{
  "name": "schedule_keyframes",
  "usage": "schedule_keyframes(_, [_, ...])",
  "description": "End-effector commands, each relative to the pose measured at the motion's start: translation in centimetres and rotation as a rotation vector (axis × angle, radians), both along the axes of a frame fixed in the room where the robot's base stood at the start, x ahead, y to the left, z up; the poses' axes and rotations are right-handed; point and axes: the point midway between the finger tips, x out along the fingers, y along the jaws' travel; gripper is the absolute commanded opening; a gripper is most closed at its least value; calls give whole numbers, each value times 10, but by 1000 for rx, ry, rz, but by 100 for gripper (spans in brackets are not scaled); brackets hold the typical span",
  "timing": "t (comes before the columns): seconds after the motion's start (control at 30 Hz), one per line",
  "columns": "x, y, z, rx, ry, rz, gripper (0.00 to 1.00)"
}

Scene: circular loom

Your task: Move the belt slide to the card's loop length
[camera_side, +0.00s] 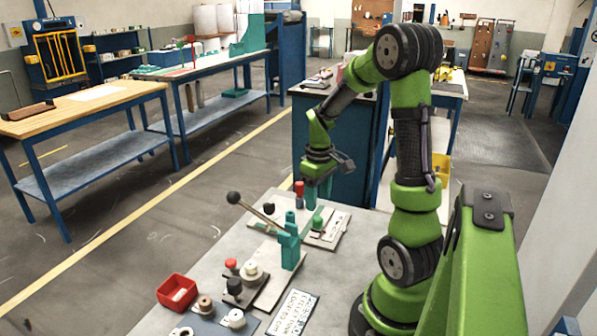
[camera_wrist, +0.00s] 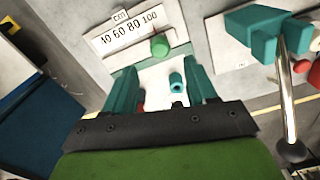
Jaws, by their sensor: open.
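In the wrist view a white scale strip (camera_wrist: 132,32) reads cm and 40, 60, 80, 100. A round green knob (camera_wrist: 160,46), probably the belt slide, sits beside the strip below the 80 and 100 marks, on a green rail (camera_wrist: 128,71). My gripper (camera_wrist: 162,82) is open, its teal fingers apart and the knob beyond their tips, not between them. In the side view my gripper (camera_side: 319,192) hangs over the scale plate (camera_side: 335,226) and partly hides it. A printed card (camera_side: 293,313) lies at the front; its text is too small to read.
A teal post with a black-knobbed lever (camera_side: 289,240) stands close to the left of my gripper. Red and black knobs, spools and a red bin (camera_side: 177,291) are on the grey table nearer the camera.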

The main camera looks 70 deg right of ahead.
Motion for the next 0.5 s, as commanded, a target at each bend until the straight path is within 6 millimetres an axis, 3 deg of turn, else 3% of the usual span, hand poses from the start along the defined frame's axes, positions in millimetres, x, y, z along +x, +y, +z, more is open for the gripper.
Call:
schedule_keyframes(0.2, [-1, 1, -44, 4, 3, -2, 57])
schedule_keyframes(0.5, [0, 0, -69, 1, 0, -2, 57])
